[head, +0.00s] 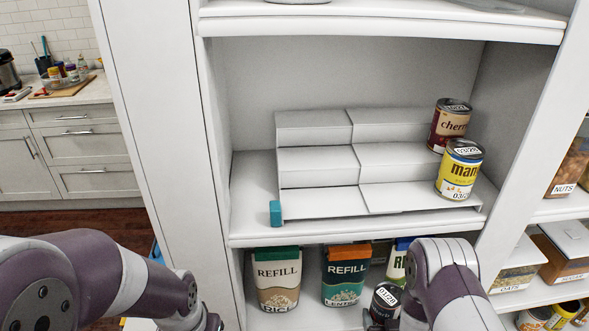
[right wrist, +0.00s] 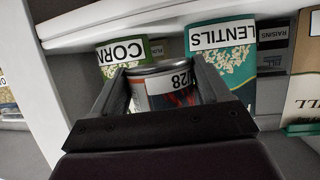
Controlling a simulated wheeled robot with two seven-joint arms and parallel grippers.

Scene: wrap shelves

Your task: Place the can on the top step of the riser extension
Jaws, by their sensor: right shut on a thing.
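My right gripper (right wrist: 165,100) is shut on a dark can (right wrist: 152,84) with a white date label, held between its two fingers. The can's top (head: 386,293) also shows in the head view, low in front of the lower shelf, beside my right forearm; its lower part is hidden. The white stepped riser (head: 318,163) stands on the middle shelf, in two side-by-side sections, with a wider right section (head: 400,160). The top steps look bare except at the right end, by a dark red cherry can (head: 450,126). My left arm enters at lower left; its gripper is out of frame.
A yellow can (head: 460,172) stands at the riser's right, in front of the cherry can. A teal block (head: 275,213) sits at its front left corner. Refill bags (head: 278,278) fill the lower shelf. The middle shelf's front edge (head: 350,233) lies above the held can.

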